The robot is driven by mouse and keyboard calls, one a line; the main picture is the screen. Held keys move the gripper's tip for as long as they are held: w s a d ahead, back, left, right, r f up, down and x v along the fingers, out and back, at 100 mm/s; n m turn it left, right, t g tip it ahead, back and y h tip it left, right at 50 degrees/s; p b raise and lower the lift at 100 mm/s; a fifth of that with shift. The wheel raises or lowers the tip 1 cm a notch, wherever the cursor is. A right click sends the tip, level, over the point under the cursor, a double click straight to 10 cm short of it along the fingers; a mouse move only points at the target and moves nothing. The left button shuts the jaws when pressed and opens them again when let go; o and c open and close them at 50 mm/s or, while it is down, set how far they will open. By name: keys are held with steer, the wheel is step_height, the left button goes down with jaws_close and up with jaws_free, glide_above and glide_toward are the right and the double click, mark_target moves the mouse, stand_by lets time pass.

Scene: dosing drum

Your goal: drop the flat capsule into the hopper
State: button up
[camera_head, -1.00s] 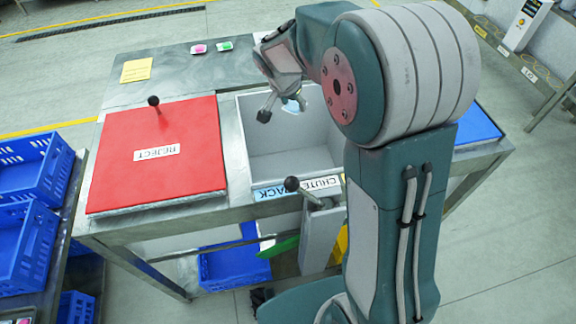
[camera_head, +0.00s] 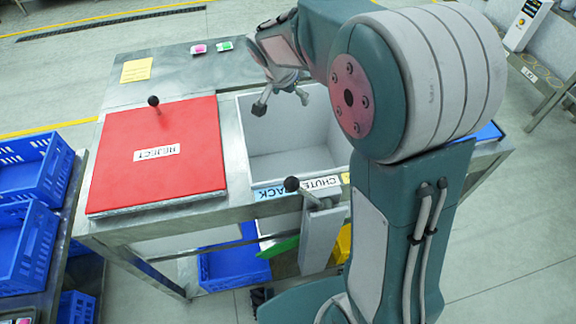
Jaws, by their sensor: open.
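The hopper (camera_head: 270,167) is an open grey bin sunk into the metal bench, between the red lid and my arm. My gripper (camera_head: 281,103) is over the back part of its opening, with its fingers spread and nothing seen between them. No flat capsule shows now in the gripper or on the visible hopper walls and floor. My arm covers the right side of the hopper, and part of its inside is hidden.
A red REJECT lid (camera_head: 160,185) with a black knob covers the bench's left. A pink item (camera_head: 198,49) and a green item (camera_head: 225,46) lie at the back near a yellow note (camera_head: 136,70). A black-knobbed lever (camera_head: 292,184) stands at the front.

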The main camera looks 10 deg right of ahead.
steer(key=v, duration=0.8)
steer(key=shift+r, duration=0.2)
steer(key=shift+a, duration=0.1)
steer(key=s+d+n+t+y, duration=0.2)
steer(key=s+n, duration=0.6)
steer(key=s, duration=1.7)
steer(key=shift+s+d+r+n+y, duration=0.2)
steer(key=shift+d+r+n+y, duration=0.35)
steer(key=shift+d, duration=0.4)
steer(key=shift+f, duration=0.1)
